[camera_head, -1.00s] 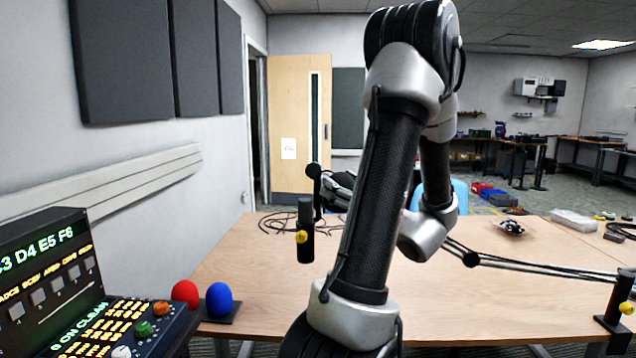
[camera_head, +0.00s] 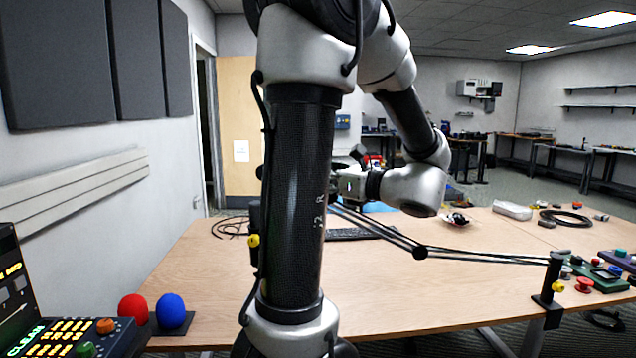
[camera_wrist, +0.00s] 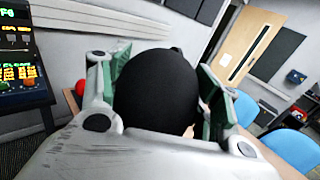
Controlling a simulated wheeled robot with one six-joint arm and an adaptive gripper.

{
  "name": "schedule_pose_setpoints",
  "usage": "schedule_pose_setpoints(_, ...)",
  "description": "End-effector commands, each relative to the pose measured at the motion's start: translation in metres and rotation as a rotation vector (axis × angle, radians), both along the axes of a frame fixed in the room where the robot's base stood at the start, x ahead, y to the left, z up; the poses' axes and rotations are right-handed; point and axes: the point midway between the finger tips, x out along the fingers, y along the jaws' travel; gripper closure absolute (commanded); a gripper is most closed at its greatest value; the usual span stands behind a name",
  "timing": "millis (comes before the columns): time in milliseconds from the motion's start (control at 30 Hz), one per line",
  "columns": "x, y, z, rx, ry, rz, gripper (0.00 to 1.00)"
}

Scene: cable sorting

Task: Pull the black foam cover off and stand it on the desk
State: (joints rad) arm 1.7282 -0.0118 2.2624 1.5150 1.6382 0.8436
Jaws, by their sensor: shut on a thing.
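The black foam cover (camera_wrist: 157,92) fills the space between the green pads of my gripper (camera_wrist: 160,88) in the wrist view. My gripper is shut on it. In the head view my gripper (camera_head: 350,185) is small and partly hidden behind my arm, above the far part of the desk (camera_head: 390,300). I cannot tell there whether the cover is on or off a microphone. A black jointed boom arm (camera_head: 480,254) runs from a clamp at the right desk edge toward my gripper. Its far end is hidden.
A red foam ball (camera_head: 133,308) and a blue one (camera_head: 171,309) stand at the desk's front left, beside a control panel (camera_head: 85,340). A keyboard (camera_head: 360,233) and cables lie farther back. The desk's front middle is bare.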

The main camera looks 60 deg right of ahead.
Motion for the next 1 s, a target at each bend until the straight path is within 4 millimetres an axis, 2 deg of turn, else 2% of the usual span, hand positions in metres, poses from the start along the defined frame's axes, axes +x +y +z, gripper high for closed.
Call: schedule_pose_setpoints(1000, 0.0, 0.0, 0.057, -0.002, -0.001, 0.0, 0.49)
